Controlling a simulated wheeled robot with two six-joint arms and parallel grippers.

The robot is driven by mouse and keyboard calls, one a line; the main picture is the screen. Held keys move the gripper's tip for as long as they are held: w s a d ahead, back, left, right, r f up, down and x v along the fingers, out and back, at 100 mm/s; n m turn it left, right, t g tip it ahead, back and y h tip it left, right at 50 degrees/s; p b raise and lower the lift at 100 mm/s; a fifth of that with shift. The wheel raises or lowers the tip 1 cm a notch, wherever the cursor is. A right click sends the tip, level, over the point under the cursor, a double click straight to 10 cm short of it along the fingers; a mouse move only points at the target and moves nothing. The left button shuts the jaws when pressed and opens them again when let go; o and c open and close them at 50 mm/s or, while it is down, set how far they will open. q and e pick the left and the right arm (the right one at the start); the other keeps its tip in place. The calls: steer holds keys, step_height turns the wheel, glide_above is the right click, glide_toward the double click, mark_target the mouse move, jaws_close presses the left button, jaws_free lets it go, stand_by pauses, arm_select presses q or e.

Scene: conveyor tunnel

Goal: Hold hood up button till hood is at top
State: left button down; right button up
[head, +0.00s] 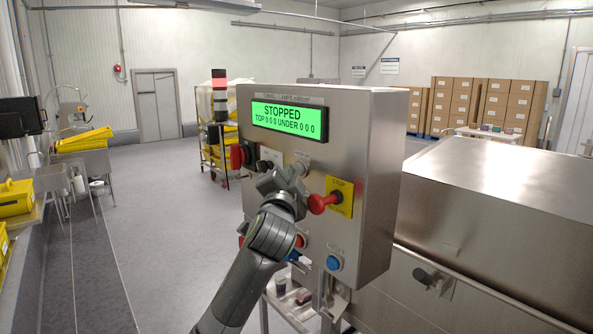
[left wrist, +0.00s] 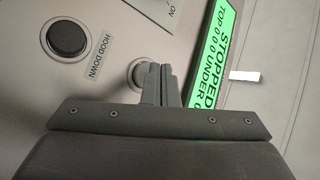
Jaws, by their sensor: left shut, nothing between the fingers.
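The steel control panel (head: 345,110) stands mid-view, its green display (head: 290,116) reading STOPPED. My left gripper (head: 285,181) is shut and empty at the panel's face; its fingers also show in the left wrist view (left wrist: 158,84). The fingertips overlap a round, silver-ringed button (left wrist: 136,72), seen in the head view (head: 302,161) just above the gripper. Its label is unreadable, and I cannot tell whether they touch. The black HOOD DOWN button (left wrist: 68,40) is beside it; my gripper hides it in the head view. The steel hood (head: 500,175) sits low over the machine. My right gripper is not in view.
A red mushroom stop button (head: 322,203) on a yellow plate sticks out close to my left gripper. A blue button (head: 333,263) is lower down. A beacon (head: 219,95) stands behind the panel's left edge. Open floor (head: 170,220) lies to the left.

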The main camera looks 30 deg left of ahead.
arm_select(q)
steer(key=shift+w+d, duration=0.2)
steer(key=shift+w, duration=0.2)
stand_by(1.7)
stand_by(3.8)
steer(key=shift+s+a+p, duration=0.35)
steer(key=shift+s+p, duration=0.1)
steer(key=shift+s, duration=0.4)
steer(key=shift+s+a+p, duration=0.35)
steer(key=shift+s, duration=0.4)
steer(key=shift+s+a+p, duration=0.3)
steer(key=shift+s, duration=0.5)
steer(key=shift+s+a+p, duration=0.35)
steer(key=shift+s, duration=0.4)
